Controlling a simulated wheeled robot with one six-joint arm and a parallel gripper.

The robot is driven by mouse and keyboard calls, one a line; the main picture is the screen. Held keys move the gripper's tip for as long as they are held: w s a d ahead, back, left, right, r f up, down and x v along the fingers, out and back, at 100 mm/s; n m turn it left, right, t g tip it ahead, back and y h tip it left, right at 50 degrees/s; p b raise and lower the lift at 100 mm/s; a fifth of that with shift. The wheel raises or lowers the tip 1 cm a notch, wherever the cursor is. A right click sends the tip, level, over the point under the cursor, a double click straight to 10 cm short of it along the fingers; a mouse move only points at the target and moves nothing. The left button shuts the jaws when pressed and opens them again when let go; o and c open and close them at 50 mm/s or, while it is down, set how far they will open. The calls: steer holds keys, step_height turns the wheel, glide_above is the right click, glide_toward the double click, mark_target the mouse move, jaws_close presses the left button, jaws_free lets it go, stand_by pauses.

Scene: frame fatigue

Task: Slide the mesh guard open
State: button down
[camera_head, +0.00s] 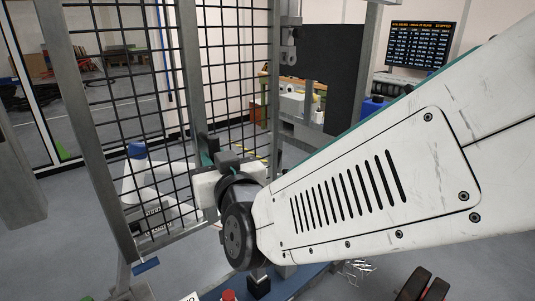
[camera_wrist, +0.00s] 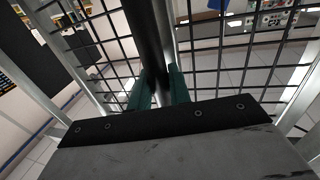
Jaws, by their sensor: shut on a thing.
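The mesh guard (camera_head: 190,75) is a black wire grid in grey metal uprights, filling the left and middle of the head view. Its mesh also shows behind my gripper in the wrist view (camera_wrist: 235,40). My gripper (camera_head: 207,152) is at the middle upright, partly hidden by my own wrist. In the wrist view, its teal fingers (camera_wrist: 159,88) are shut on a dark upright bar, the handle (camera_wrist: 148,45), which stands in front of the mesh. The handle's lower end is hidden by my gripper body.
A grey post with a latch-like block (camera_head: 288,55) stands at the mesh's right edge. A dark panel (camera_head: 331,75) and a bench with items (camera_head: 300,105) are beyond it. Red-and-black objects (camera_head: 422,288) are at bottom right.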

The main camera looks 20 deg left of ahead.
steer(key=c, duration=1.4)
jaws_free()
steer(key=shift+o, duration=0.2)
steer(key=shift+s, duration=0.1)
steer(key=v, duration=0.7)
steer(key=shift+s+d, duration=0.25)
steer(key=shift+d, duration=0.1)
